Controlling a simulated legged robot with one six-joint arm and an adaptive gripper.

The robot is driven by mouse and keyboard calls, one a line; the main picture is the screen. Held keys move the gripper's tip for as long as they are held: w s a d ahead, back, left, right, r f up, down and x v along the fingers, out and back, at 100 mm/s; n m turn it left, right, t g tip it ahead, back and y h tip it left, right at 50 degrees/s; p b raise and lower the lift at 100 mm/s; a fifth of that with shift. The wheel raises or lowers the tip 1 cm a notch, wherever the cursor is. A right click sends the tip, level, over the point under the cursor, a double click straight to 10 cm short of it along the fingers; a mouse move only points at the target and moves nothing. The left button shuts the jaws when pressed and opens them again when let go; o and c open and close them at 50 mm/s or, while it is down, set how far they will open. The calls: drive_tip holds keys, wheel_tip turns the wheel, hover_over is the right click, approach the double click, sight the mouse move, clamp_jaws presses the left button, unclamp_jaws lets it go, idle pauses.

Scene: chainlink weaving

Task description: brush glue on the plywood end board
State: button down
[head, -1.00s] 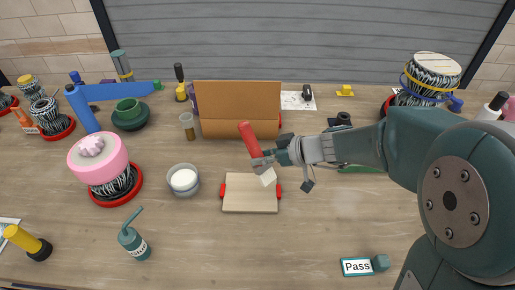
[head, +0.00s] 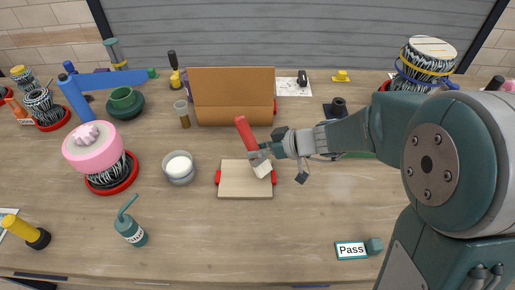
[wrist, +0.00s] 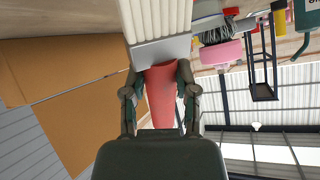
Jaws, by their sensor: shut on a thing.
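The pale plywood board (head: 240,188) lies flat on the bench, with a red clamp-like piece at its left and right edges. My gripper (head: 266,150) is shut on the red handle of a brush (head: 243,130), above the board's upper right part. The brush has a metal ferrule and white bristles pointing down over the board; I cannot tell if they touch it. In the wrist view the white bristles (wrist: 155,18) fill the top middle, with the red handle between the fingers of my gripper (wrist: 160,95). A round tub (head: 179,168) with white contents stands left of the board.
An open brown box-like panel (head: 232,95) stands behind the board. A pink-topped drum (head: 95,150), a teal bottle (head: 131,230) and a jar (head: 182,114) stand to the left. A "Pass" sign (head: 351,250) stands front right. The bench in front of the board is clear.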

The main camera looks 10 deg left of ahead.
drive_tip(key=shift+a, duration=0.1)
drive_tip(key=shift+a+f, duration=0.2)
drive_tip(key=shift+f, duration=0.1)
drive_tip(key=shift+d+f, duration=0.15)
drive_tip(key=shift+s+a, duration=0.4)
drive_tip(key=shift+a, duration=1.2)
drive_tip(key=shift+s+a, duration=0.35)
drive_tip(key=shift+a, duration=1.3)
drive_tip(key=shift+s+a, duration=0.4)
drive_tip(key=shift+a, duration=1.2)
drive_tip(key=shift+d, duration=0.15)
